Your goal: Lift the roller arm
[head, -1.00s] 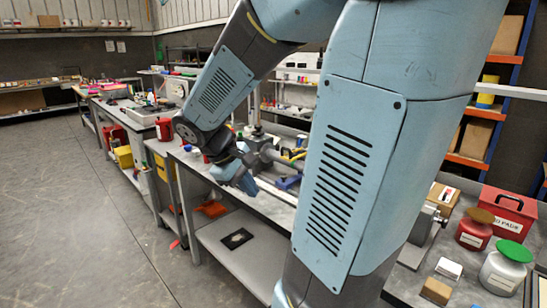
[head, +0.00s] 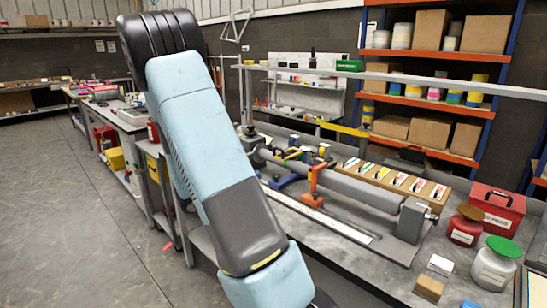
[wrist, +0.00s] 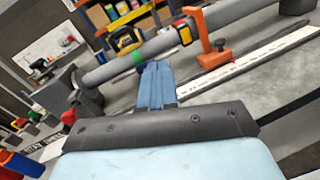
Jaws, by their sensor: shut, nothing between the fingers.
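A long grey roller tube (head: 365,190) lies across the bench in the head view, held at its right end by a grey stand (head: 411,220). An orange arm (head: 314,186) sits on the tube at its middle. A blue bracket (head: 284,180) and a yellow-and-black handle (head: 290,154) are further left. The wrist view also shows the tube (wrist: 165,45), the orange arm (wrist: 208,48) and the yellow-and-black handle (wrist: 124,42). My gripper (wrist: 155,68) is shut and empty, its blue fingers pointing toward the tube's green band. Whether they touch it, I cannot tell.
A wooden tray (head: 395,180) with several coloured tools lies behind the tube. A white ruled strip (head: 330,221) runs along its front. Red and white jars (head: 497,262), a red box (head: 497,207) and small blocks stand at the right. A metal rail (head: 370,72) crosses above the bench.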

